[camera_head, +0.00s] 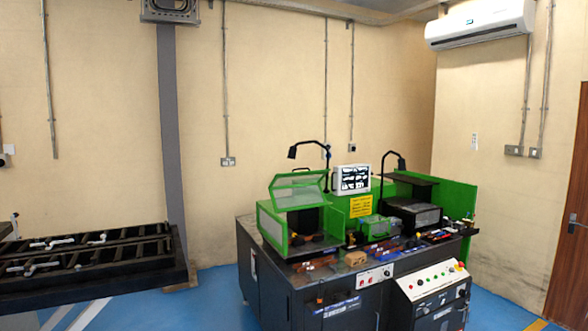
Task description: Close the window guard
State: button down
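The busbar bender is a dark grey machine bench (268,282) with green parts on top. On its left side stands a green-framed guard box (268,226) with see-through panels. The framed window guard (297,187) above it is tilted up, so the front of the box looks open, with a dark interior. A smaller green guard with a clear panel (378,227) sits at the middle of the bench; I cannot tell its state. My gripper is not in view, and I stand some way off from the machine.
A control panel (432,279) with buttons juts from the bench front. Two black lamps (308,147) rise behind. A small box (355,258) and loose tools lie on top. A black rack (90,262) stands at left. Blue floor (215,295) is clear between rack and bench.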

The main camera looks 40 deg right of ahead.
aim_at(273, 187)
jog(key=z, duration=0.3)
jog(key=i, duration=1.5)
jog(key=u, duration=0.35)
